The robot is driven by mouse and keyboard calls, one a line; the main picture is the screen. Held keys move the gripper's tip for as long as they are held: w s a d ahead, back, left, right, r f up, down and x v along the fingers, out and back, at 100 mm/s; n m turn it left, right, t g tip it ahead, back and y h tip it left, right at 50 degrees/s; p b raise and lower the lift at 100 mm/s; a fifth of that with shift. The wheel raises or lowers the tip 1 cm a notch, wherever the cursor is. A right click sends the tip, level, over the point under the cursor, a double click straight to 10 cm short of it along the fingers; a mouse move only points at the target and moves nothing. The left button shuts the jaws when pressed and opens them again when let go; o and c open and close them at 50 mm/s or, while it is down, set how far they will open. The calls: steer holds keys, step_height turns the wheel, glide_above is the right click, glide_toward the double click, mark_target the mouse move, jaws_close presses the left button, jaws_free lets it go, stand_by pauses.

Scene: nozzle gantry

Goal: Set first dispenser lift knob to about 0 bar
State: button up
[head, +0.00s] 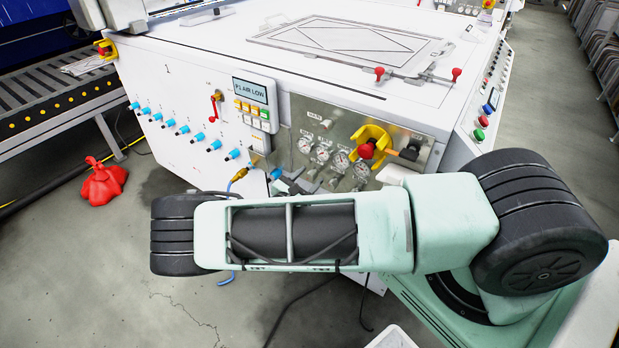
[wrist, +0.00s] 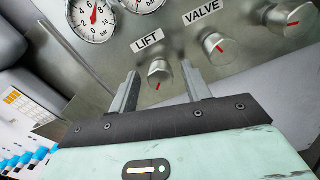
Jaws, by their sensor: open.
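The knob under the "LIFT" label (wrist: 149,40) is a round silver dial (wrist: 158,69) with a red mark pointing down in the wrist view. My gripper (wrist: 160,73) is open, its two grey fingers on either side of this knob. I cannot tell whether either finger touches it. A white gauge (wrist: 92,18) in bar sits up and left of the knob, its red needle pointing roughly up. In the head view the metal panel (head: 290,110) with gauges shows, but my arm covers much of the area below it, and I cannot make out my gripper clearly.
A "VALVE" knob (wrist: 218,48) is close on the right, with another knob (wrist: 290,19) beyond. A yellow-backed red switch (head: 367,150) sticks out of the panel. A display reading "P1 AIR LOW" (head: 250,91) and a row of blue fittings (head: 198,137) lie left.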

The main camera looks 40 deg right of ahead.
steer(key=v, duration=1.6)
steer(key=shift+a+b, duration=0.3)
steer(key=shift+b, duration=0.1)
steer(key=shift+s, duration=0.15)
steer(key=s+a+r+m+g+y, duration=0.2)
steer(key=s+a+r+m+y, duration=0.15)
steer(key=s+r+y, duration=0.4)
steer(key=s+a+r+m+g+y, duration=0.2)
steer(key=s+a+r+m+y, duration=0.15)
steer(key=s+r, duration=0.65)
steer(key=s+a+r+m+g+y, duration=0.2)
steer(key=s+a+r+m+y, duration=0.15)
steer(key=s+r+y, duration=0.5)
step_height(320, 180, up, 16)
steer(key=w+m+h+p, duration=0.1)
steer(key=h+p, duration=0.1)
steer(key=p, duration=1.2)
steer(key=shift+d, duration=0.15)
